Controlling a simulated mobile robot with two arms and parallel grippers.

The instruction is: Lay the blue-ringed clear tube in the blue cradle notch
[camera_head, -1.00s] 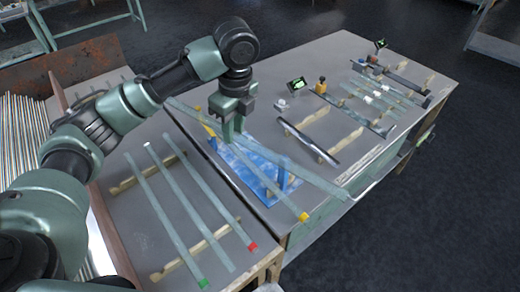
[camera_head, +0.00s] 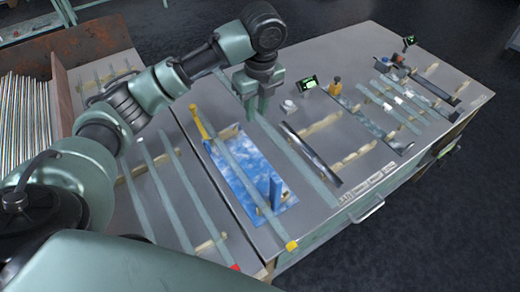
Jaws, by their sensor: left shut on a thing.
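My left gripper (camera_head: 261,116) points down, shut on a long clear tube (camera_head: 300,167). The tube slants from upper left, behind my wrist, to lower right, beside the blue marbled mat. I cannot make out a blue ring on it. The blue cradle post (camera_head: 276,192) stands at the near right of the blue mat (camera_head: 238,186), left of the held tube's near end. A yellow post (camera_head: 200,122) stands at the mat's far left. Another clear tube with a yellow end (camera_head: 291,245) lies across the mat. My right gripper is not in view.
Several clear tubes lie on wooden rails at left, one with a red end (camera_head: 235,267). Right of the held tube are wooden rails with a dark bar (camera_head: 312,155), a small green display (camera_head: 308,83) and a yellow-topped item (camera_head: 335,87). More tubes (camera_head: 395,105) lie farther right.

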